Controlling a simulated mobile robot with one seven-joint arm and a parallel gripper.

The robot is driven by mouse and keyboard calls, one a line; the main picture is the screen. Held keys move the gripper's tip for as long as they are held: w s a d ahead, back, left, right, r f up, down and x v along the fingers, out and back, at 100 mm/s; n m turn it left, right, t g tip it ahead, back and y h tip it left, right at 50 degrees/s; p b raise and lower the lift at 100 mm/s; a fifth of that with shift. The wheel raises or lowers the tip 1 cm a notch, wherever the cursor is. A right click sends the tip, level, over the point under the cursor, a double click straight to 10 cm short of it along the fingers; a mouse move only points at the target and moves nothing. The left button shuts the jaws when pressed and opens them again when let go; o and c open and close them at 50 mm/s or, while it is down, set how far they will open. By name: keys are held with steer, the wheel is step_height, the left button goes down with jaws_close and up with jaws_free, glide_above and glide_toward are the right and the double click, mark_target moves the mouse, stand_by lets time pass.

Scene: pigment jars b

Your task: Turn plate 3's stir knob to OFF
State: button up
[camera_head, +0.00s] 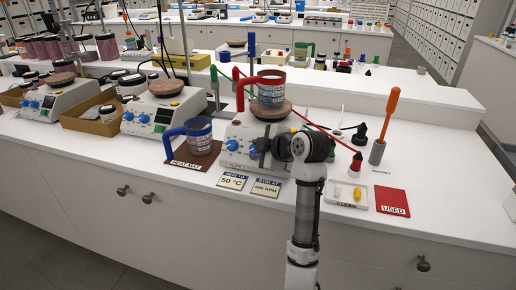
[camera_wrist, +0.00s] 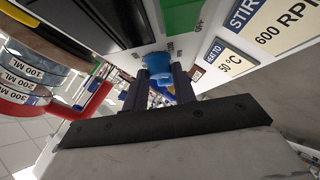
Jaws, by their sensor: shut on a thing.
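Plate 3 (camera_head: 240,132) is a white hot plate with blue knobs on its front. A red-handled beaker (camera_head: 271,92) stands on its round brown top; it also shows in the wrist view (camera_wrist: 35,72). My gripper (camera_head: 262,152) is at the plate's front, over its right part. In the wrist view my gripper (camera_wrist: 160,74) is shut on a blue knob (camera_wrist: 158,62), next to the green display (camera_wrist: 183,16). The other knob (camera_head: 232,145) stands free on the left. The held knob's pointer and markings are hidden.
Signs for 50 °C (camera_head: 232,181) and stirring (camera_head: 267,187) lie in front. A clear tray (camera_head: 347,194), red USED mat (camera_head: 391,200) and orange-handled tool (camera_head: 386,120) are right.

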stand_by(0.5)
steer(key=o, duration=1)
steer(key=b+v, duration=0.2)
steer(key=v, duration=1.1)
steer(key=shift+d+r+b, duration=0.25)
steer(key=shift+r+b, duration=0.1)
steer(key=shift+s, duration=0.1)
